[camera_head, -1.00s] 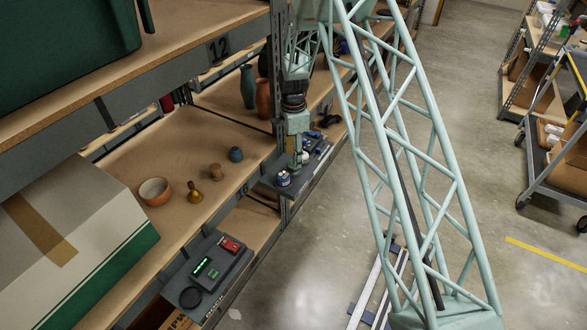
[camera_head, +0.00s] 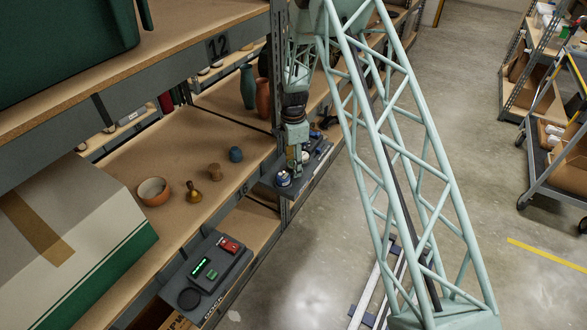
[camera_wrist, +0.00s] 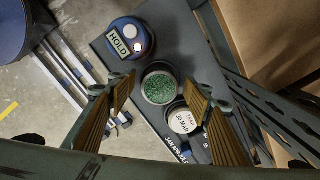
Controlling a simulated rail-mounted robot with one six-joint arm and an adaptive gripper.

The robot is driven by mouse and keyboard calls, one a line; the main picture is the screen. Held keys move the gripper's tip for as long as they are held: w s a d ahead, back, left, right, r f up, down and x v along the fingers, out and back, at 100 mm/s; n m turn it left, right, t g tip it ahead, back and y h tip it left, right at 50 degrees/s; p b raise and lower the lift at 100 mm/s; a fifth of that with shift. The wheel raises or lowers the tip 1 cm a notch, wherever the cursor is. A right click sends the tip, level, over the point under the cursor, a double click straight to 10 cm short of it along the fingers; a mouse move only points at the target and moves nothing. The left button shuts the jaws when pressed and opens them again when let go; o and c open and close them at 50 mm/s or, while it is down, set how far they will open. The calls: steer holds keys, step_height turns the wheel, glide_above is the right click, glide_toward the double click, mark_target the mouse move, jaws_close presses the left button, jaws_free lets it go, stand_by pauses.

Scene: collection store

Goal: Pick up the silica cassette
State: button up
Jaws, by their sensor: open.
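The silica cassette appears to be the round, pale-rimmed canister of green granules (camera_wrist: 159,87) in the wrist view. It stands on a dark grey tray (camera_wrist: 188,40). My gripper (camera_wrist: 158,82) is open, with its ribbed tan fingers on either side of the canister in that picture. I cannot tell whether the fingers touch it or how far above it they are. In the head view my gripper (camera_head: 296,168) points down over the tray on the shelf edge, and the canister cannot be made out there.
A blue round device with a HOLD label (camera_wrist: 127,40) stands close behind the canister. A white-topped disc with printed text (camera_wrist: 183,121) sits close in front. A shelf upright (camera_head: 284,205) is beside the tray. A console with green lights (camera_head: 208,274) is lower left.

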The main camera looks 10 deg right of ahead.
steer(key=shift+c, duration=0.7)
steer(key=c, duration=0.8)
steer(key=shift+r+p, duration=1.05)
steer(key=shift+r, duration=3.95)
